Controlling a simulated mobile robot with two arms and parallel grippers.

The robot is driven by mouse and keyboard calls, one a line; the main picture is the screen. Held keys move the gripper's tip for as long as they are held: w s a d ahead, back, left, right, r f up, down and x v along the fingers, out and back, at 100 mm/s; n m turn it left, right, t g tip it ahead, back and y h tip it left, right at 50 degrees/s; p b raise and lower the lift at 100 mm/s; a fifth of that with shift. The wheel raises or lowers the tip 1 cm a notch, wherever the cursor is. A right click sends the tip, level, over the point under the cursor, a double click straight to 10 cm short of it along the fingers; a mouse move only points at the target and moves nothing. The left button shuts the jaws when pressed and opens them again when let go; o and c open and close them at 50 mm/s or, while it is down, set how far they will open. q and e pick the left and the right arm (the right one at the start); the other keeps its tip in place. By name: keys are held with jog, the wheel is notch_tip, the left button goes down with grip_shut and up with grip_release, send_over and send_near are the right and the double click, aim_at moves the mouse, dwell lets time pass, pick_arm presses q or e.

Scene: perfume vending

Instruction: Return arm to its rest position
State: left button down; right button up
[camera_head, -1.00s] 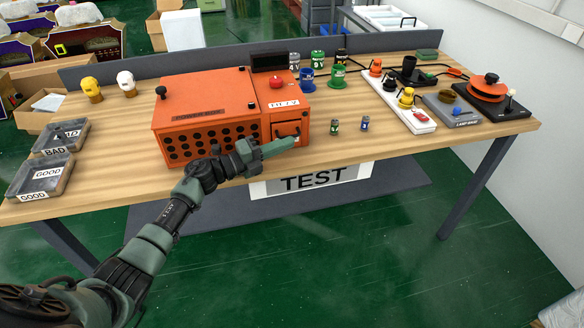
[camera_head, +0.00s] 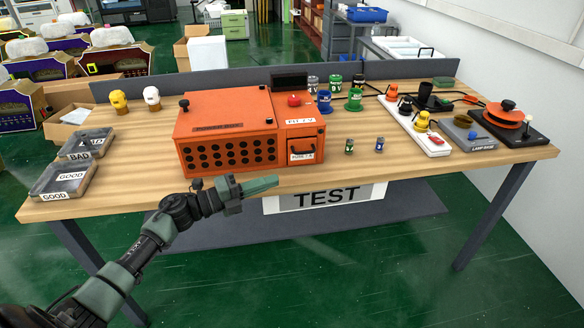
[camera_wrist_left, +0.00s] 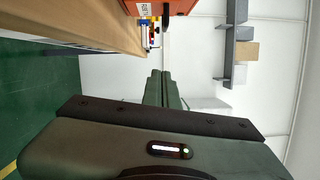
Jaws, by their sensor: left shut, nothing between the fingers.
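My left gripper (camera_head: 262,186) is shut and empty. In the head view it is in front of the table's near edge, below the orange power box (camera_head: 228,130), and apart from the box. My left arm comes in from the lower left. In the left wrist view the shut fingers (camera_wrist_left: 161,88) point away from the camera, with the table edge (camera_wrist_left: 100,22) at upper left. My right gripper is not in the head view.
The wooden table (camera_head: 330,172) holds two trays (camera_head: 64,180) at left, several small coloured parts and a white strip (camera_head: 418,128) at right. A TEST sign (camera_head: 325,196) hangs at the front edge. The green floor before the table is clear.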

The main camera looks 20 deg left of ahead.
pick_arm(q)
jog(key=s+d+f+n+g+y, duration=0.2)
jog(key=s+f+n+y, duration=1.1)
jog(key=n, duration=1)
jog(key=s+d+f+n+g, duration=0.1)
jog(key=s+d+g, duration=0.2)
jog(key=s, duration=0.3)
jog(key=s+d+f+n+g+h, duration=0.1)
jog(key=s+d+g, duration=0.2)
jog(key=s, duration=0.4)
jog(key=s+d+f+n+g, duration=0.1)
jog(key=s+d+g, duration=0.15)
jog(key=s, duration=0.35)
notch_tip(320, 180, down, 27)
jog(key=s+g, duration=0.1)
jog(key=s, duration=0.1)
jog(key=s+a+f+g, duration=0.1)
jog(key=s+a+f, duration=0.2)
jog(key=s+f, duration=1.2)
jog(key=shift+s, duration=0.7)
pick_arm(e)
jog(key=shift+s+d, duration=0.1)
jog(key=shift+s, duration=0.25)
